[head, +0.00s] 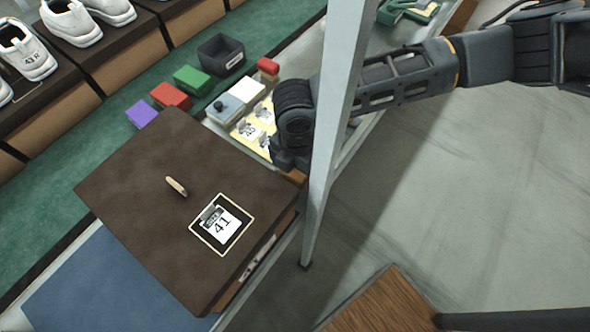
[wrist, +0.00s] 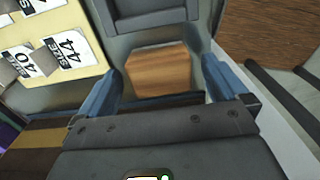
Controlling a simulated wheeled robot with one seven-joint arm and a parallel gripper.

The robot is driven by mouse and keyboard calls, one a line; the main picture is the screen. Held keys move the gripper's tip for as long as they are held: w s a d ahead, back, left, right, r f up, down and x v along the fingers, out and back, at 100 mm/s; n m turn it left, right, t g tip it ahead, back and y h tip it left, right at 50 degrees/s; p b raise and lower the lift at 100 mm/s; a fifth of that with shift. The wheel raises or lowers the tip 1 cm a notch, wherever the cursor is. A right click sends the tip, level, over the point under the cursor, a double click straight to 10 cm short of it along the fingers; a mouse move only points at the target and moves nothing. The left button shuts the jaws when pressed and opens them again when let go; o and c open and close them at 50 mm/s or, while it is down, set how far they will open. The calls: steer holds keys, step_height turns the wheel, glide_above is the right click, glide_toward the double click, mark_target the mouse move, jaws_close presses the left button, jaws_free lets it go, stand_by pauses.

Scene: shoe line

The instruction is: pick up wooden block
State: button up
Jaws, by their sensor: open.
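The wooden block (wrist: 162,72) is light brown with visible grain. In the wrist view it lies between the two blue fingers of my gripper (wrist: 166,84), with gaps on both sides. The fingers are open and do not appear to touch it. In the head view my gripper (head: 290,160) points down at the bench edge, just behind the large brown box. A small orange-brown patch beside it (head: 296,176) looks like part of the block; the rest is hidden by my arm and a grey post.
A grey post (head: 335,110) stands in front of my arm. The large brown box (head: 140,190) bears a 41 tag. A cream board (head: 240,130) with number tags lies beside my gripper. Red, green and purple blocks and a dark bin (head: 221,54) stand behind. Shoes sit on boxes far left.

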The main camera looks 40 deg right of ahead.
steer(key=shift+f, duration=0.5)
steer(key=c, duration=1.1)
steer(key=shift+r, duration=0.15)
steer(key=shift+r, duration=0.6)
steer(key=r, duration=0.1)
steer(key=r+b, duration=0.1)
steer(key=r, duration=0.1)
steer(key=shift+d, duration=0.2)
steer(key=s+d+r, duration=0.2)
steer(key=d, duration=0.1)
steer(key=s+d+r+b, duration=0.1)
steer(key=s+d+r, duration=0.1)
steer(key=d, duration=0.1)
steer(key=s+d+r, duration=0.2)
steer(key=d, duration=0.1)
steer(key=shift+d+r+b, duration=0.3)
steer(key=shift+b, duration=0.05)
